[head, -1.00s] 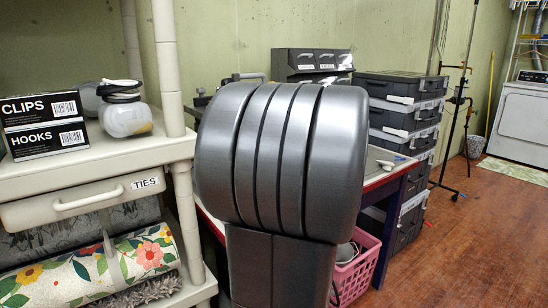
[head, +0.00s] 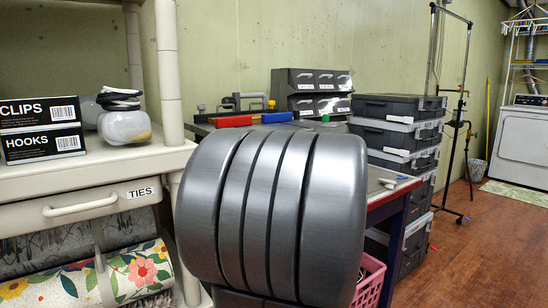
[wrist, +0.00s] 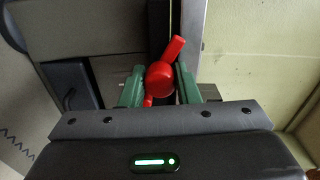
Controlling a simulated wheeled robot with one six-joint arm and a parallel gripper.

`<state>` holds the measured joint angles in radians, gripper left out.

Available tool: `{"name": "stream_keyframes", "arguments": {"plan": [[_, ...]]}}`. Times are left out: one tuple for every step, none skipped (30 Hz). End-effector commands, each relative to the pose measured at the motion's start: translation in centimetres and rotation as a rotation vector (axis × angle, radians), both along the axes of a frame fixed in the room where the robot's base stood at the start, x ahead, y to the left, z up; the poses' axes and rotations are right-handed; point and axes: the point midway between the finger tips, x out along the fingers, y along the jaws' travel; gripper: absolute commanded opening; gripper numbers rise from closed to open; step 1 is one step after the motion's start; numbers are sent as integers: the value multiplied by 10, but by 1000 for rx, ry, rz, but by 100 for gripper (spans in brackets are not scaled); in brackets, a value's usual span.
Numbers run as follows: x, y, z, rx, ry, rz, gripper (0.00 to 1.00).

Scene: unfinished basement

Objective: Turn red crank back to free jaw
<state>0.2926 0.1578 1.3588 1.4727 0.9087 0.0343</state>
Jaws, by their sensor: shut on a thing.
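In the wrist view the red crank (wrist: 161,78) has a round hub with a handle slanting up and to the right. A short red part also shows below the hub. My gripper (wrist: 159,72) has its two green fingers on either side of the hub and is shut on the crank. Dark metal parts lie around and behind the crank. I cannot make out the jaw in either view. In the head view my own arm fills the middle and hides the gripper and the crank.
In the head view a workbench (head: 395,192) stands behind my arm, with red (head: 233,121) and blue (head: 277,117) pieces at its back. Stacked grey cases (head: 402,135) stand to its right. A shelf (head: 85,180) is close on the left. Floor is open at right.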

Motion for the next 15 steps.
{"name": "stream_keyframes", "arguments": {"plan": [[-1,1,-2,0,3,4,6],[-1,1,-2,0,4,4,6],[-1,1,-2,0,4,4,6],[-1,1,-2,0,4,4,33],[-1,1,-2,0,4,4,39],[-1,1,-2,0,3,4,46],[0,1,-2,0,3,4,50],[0,1,-2,0,3,3,50],[0,1,-2,0,3,3,50],[0,1,-1,0,3,3,50],[0,1,-1,0,3,2,50],[0,1,-1,0,3,2,50],[0,0,-1,1,2,2,50],[0,0,-1,1,2,2,50],[-1,0,-1,1,2,2,50]]}}
